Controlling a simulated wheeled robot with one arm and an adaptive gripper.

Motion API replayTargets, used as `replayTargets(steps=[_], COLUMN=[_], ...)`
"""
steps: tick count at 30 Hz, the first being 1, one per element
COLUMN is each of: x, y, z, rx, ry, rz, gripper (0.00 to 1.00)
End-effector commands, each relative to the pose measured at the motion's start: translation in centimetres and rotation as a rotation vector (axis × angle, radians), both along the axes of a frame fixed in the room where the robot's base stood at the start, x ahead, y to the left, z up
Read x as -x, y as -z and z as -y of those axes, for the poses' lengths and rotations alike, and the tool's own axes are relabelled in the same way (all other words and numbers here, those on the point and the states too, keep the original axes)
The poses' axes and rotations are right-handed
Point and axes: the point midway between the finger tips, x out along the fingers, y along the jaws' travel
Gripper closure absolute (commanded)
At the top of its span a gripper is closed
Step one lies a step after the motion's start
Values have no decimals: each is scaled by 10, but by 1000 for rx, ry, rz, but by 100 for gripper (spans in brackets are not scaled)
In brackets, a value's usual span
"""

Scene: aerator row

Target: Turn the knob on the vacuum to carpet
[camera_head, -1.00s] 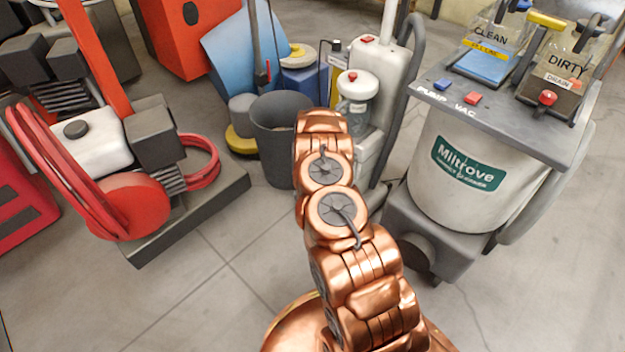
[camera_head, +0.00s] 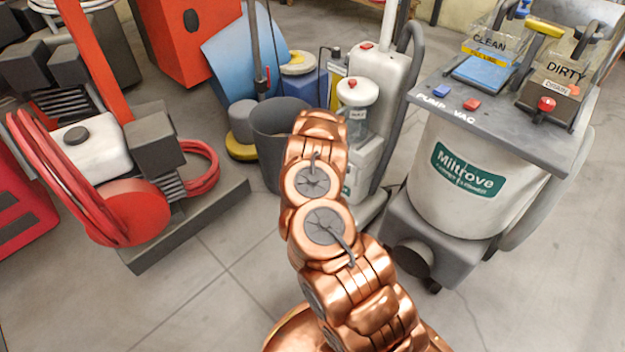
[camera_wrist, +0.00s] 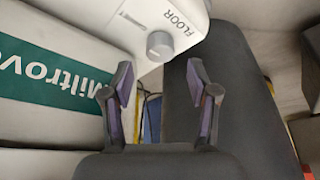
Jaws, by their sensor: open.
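In the wrist view a round grey knob (camera_wrist: 159,45) sits on a white panel (camera_wrist: 185,12) at the top. The word FLOOR reads beside it, and a smaller label on its other side is too small to read surely. The knob's pointer is not clear. My gripper (camera_wrist: 158,70) is open, its two dark fingers spread, with the knob just beyond the gap between the tips; nothing is held. In the head view a white upright vacuum (camera_head: 379,78) stands behind my arm, its lower front partly covered. My gripper is hidden there by my arm.
A large grey Miltrove machine (camera_head: 470,178) with CLEAN and DIRTY tanks stands on the right. A dark bin (camera_head: 275,133) stands left of the vacuum. A machine with red hoses (camera_head: 125,205) is at left. In the wrist view a green Miltrove label (camera_wrist: 50,80) lies left.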

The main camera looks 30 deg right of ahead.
Motion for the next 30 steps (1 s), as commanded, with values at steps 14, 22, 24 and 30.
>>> replayTargets(steps=[14,22,24,30], x=[8,12,14,15], y=[-24,-33,-33,-34], z=[-7,-9,-10,-9], rx=[-2,-3,-3,-4], ry=[-1,-1,-1,1], rz=[0,1,-2,-3], gripper=[41,41,41,41])
